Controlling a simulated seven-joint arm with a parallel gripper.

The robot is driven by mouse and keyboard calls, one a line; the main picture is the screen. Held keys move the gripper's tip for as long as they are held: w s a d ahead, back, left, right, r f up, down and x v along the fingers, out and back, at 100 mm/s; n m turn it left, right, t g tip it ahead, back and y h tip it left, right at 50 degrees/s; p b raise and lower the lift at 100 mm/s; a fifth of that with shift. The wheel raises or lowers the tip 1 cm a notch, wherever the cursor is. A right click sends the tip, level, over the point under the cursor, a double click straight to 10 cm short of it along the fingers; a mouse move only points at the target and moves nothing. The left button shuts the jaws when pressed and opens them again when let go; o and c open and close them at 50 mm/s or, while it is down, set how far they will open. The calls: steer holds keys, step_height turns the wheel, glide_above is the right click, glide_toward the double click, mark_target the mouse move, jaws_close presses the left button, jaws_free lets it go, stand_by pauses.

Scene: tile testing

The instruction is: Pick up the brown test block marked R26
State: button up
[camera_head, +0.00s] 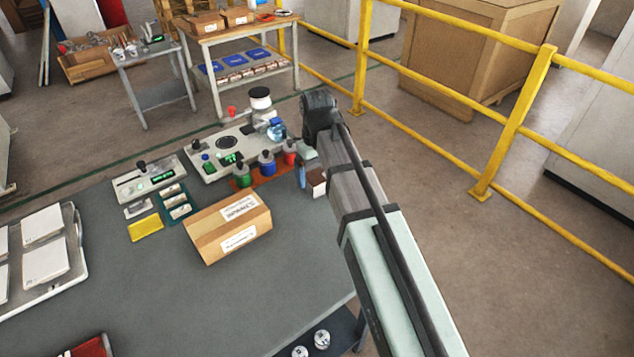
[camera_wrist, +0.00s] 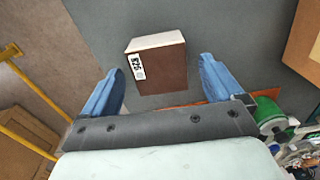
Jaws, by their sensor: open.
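The brown test block (camera_wrist: 160,72) has a paler top face in the wrist view and a white label that seems to read R26, turned round. It rests on the grey table top (camera_wrist: 215,22). My gripper (camera_wrist: 160,75) is open, with one blue finger to the left of the block and one to the right. There is a gap on each side, and neither finger is seen touching it. In the head view the block (camera_head: 317,180) shows at the table's right edge, partly hidden by my arm, with a blue finger beside it.
Bottles with green, blue and red bodies (camera_head: 266,163) stand on a reddish mat just left of the block. A cardboard box (camera_head: 230,222) lies nearer. Instruments (camera_head: 225,150) line the back. A yellow rail (camera_head: 515,120) stands beyond the table's right edge. The table's front middle is clear.

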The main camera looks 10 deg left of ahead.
steer(key=shift+f, duration=1.45)
steer(key=c, duration=1.3)
steer(key=shift+r, duration=0.1)
steer(key=shift+c, duration=0.2)
